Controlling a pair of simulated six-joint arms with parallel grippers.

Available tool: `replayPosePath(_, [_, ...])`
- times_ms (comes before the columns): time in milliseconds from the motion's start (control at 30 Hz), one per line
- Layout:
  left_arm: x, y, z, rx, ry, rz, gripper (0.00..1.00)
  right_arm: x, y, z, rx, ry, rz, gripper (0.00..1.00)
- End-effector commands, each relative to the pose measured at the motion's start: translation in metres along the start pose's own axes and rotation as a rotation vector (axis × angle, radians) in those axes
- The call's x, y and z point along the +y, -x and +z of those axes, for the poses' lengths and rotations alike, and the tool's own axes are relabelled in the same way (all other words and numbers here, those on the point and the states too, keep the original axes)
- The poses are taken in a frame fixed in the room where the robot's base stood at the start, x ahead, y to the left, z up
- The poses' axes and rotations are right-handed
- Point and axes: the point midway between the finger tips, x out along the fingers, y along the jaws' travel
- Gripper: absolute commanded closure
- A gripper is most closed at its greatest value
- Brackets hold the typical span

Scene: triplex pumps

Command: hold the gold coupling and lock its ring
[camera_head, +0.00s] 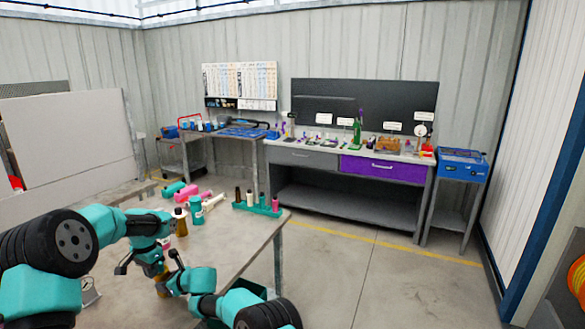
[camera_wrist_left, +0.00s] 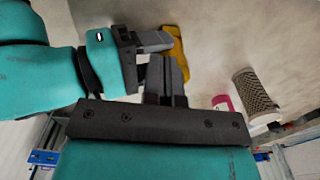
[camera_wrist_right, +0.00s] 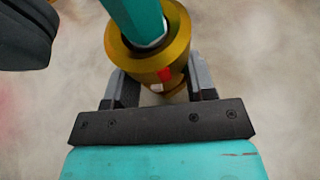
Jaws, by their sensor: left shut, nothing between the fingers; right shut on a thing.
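The gold coupling (camera_wrist_right: 178,45) is between the two fingers of my right gripper (camera_wrist_right: 158,92), which is shut on it. A red mark and a pale mark show on its near side. A teal faceted piece (camera_wrist_right: 138,20) stands in its round top; whether they are locked cannot be told. My left gripper (camera_wrist_left: 167,70) is shut and empty, with its fingertips close to the gold coupling (camera_wrist_left: 178,48) and my right gripper's fingers in the left wrist view. Contact cannot be told. In the head view, the coupling (camera_head: 161,280) is small and partly hidden by my arms.
The grey table (camera_head: 240,228) holds a teal rack (camera_head: 258,208) with bottles, a teal bottle (camera_head: 196,210), and pink (camera_head: 184,195) and teal (camera_head: 172,188) parts behind my arms. A workbench (camera_head: 345,170) stands farther back.

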Motion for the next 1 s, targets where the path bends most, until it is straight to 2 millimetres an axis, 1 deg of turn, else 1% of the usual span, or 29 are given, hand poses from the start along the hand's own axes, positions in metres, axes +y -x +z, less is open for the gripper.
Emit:
replayPosePath(100, [-0.001,0.013,0.0,0.004,0.0,-0.003,1.0,0.0,0.0,0.001,0.0,0.001,0.0,0.84])
replayPosePath(200, [-0.001,0.02,0.0,0.004,0.001,-0.004,1.0,0.0,0.0,0.0,0.0,0.001,0.0,0.85])
replayPosePath(567, [-0.002,0.023,-0.001,0.006,0.001,-0.005,1.0,0.0,0.0,-0.001,0.002,0.001,0.001,0.85])
replayPosePath(667, [-0.008,0.025,-0.002,0.008,0.002,-0.008,1.0,0.0,0.0,-0.001,0.002,0.001,0.001,0.85])
replayPosePath(900, [-0.034,0.033,-0.004,0.012,0.002,-0.014,1.0,0.0,0.0,-0.001,0.002,0.001,0.001,0.85])
replayPosePath(1000, [-0.037,0.035,-0.004,0.013,0.001,-0.014,1.0,0.0,0.0,-0.001,0.002,0.001,0.001,0.85])
